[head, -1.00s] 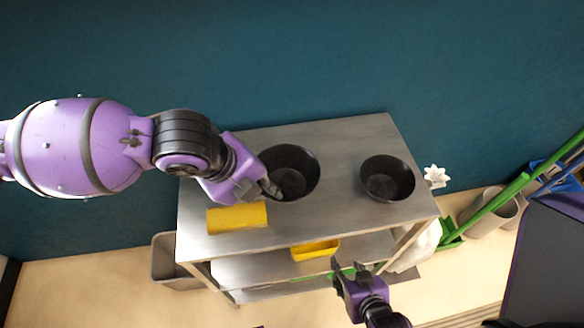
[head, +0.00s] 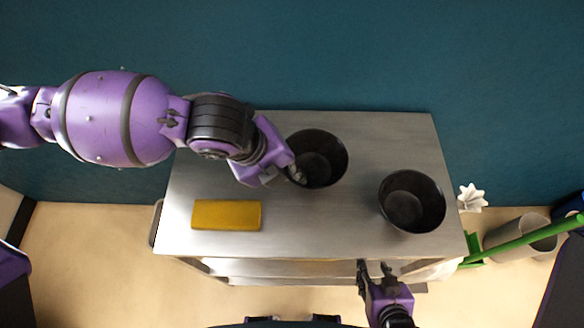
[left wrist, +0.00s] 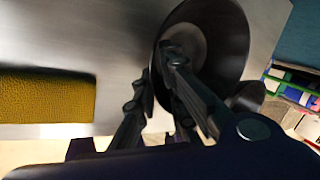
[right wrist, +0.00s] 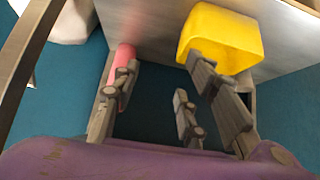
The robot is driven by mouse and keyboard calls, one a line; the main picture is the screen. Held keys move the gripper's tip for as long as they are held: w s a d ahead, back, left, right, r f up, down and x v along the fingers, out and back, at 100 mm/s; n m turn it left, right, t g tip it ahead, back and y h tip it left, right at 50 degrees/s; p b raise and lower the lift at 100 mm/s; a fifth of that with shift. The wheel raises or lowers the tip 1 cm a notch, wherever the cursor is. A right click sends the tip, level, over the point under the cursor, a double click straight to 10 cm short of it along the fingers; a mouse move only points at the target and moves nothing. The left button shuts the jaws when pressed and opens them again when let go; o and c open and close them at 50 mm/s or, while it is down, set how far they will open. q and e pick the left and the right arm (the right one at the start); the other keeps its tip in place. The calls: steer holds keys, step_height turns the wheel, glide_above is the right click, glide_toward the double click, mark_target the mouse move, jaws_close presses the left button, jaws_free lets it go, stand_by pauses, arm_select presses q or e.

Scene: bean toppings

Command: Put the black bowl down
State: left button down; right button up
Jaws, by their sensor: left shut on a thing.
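A black bowl (head: 322,146) is over the steel cart's top near its back edge. It looks upright; I cannot tell whether its base touches the cart. My left gripper (head: 292,172) is shut on the bowl's left rim. In the left wrist view, the gripper's fingers (left wrist: 160,80) straddle the rim of the bowl (left wrist: 225,35). A second black bowl (head: 411,203) stands on the cart's right side. My right gripper (head: 375,268) is open and empty at the cart's front edge; its spread fingers (right wrist: 160,85) also show in the right wrist view.
The cart top (head: 300,225) is bare in front of the bowls. A yellow sponge-like block (head: 226,215) lies at its front left. A yellow container (right wrist: 225,35) and a pink object (right wrist: 124,60) show near my right gripper. A green handle (head: 530,235) is at the right.

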mark_target(312, 165)
arm_select(q)
steer(key=f+b, duration=0.1)
steer(key=f, duration=0.1)
steer(key=f+b, duration=0.1)
steer(key=f, duration=0.1)
steer(key=shift+w+d, duration=0.1)
steer(key=shift+d, duration=0.1)
steer(key=shift+r, duration=0.3)
steer(key=shift+a+f, duration=0.1)
steer(key=shift+f, duration=0.05)
steer(key=c, duration=1.8)
jaws_free()
arm_select(e)
steer(key=f, duration=0.1)
steer(key=s+f, duration=0.1)
steer(key=f, duration=0.1)
steer(key=shift+s+d+f, duration=0.1)
steer(key=shift+s+d, duration=0.05)
steer(key=shift+d, duration=0.2)
steer(key=shift+s+g, duration=0.15)
steer(key=shift+g, duration=0.15)
